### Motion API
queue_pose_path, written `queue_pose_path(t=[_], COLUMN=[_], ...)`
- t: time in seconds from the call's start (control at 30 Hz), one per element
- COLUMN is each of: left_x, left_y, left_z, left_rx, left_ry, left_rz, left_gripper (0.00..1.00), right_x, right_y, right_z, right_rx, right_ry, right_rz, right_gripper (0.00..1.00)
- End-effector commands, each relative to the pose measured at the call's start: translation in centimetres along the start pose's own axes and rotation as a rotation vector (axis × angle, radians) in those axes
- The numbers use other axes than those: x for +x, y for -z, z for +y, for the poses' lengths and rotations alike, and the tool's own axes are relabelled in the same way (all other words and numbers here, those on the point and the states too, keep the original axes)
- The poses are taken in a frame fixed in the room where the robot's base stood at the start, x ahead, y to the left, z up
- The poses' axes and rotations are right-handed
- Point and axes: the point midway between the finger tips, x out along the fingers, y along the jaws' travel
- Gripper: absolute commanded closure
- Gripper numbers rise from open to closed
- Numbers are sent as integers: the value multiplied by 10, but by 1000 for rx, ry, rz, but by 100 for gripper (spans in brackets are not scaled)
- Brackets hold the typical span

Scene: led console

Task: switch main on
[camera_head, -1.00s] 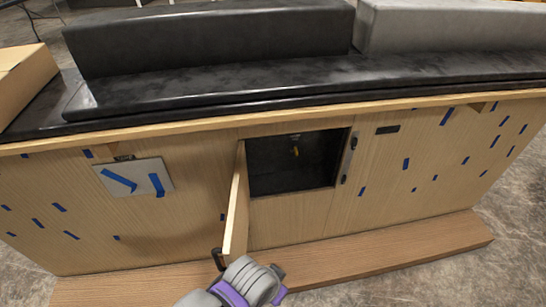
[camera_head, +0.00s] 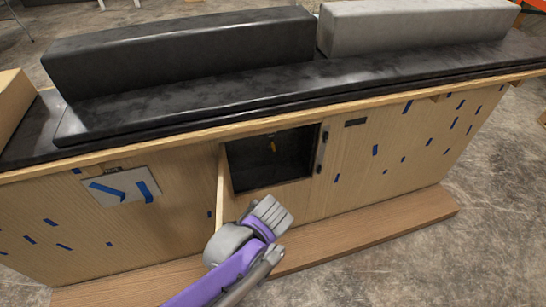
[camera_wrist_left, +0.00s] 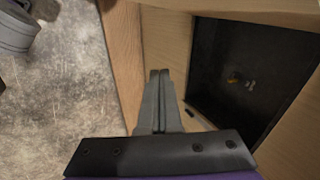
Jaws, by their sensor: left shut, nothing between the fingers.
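The console has a dark recessed compartment (camera_head: 268,166) in its wooden front, which also shows in the left wrist view (camera_wrist_left: 245,55). Its wooden door (camera_head: 222,190) stands open on the left side, its lower part hidden behind my left arm. My left gripper (camera_wrist_left: 159,76) is shut and empty, outside the compartment and apart from the yellow part. My right gripper is out of view.
A wooden plinth (camera_head: 380,235) runs along the console's foot. Black padding (camera_head: 180,50) and a grey block (camera_head: 410,25) lie on top. A dark latch strip (camera_head: 322,148) is at the opening's right edge. A panel with blue tape (camera_head: 120,187) is at left.

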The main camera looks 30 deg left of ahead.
Motion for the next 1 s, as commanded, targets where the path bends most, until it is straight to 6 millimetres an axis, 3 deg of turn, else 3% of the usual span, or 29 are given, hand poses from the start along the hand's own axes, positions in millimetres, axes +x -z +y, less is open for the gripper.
queue_pose_path(t=[0.2,0.5,0.73,1.0], left_x=[40,99,145,195], left_y=[28,63,88,109], left_z=[-51,-105,-128,-133], left_rx=[361,845,1189,1550], left_ry=[145,306,392,441], left_rz=[-128,-370,-606,-943], left_gripper=[100,100,100,100], right_x=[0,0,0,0], right_y=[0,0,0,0], right_z=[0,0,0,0], right_rx=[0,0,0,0], right_ry=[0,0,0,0], right_rz=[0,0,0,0], right_gripper=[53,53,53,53])
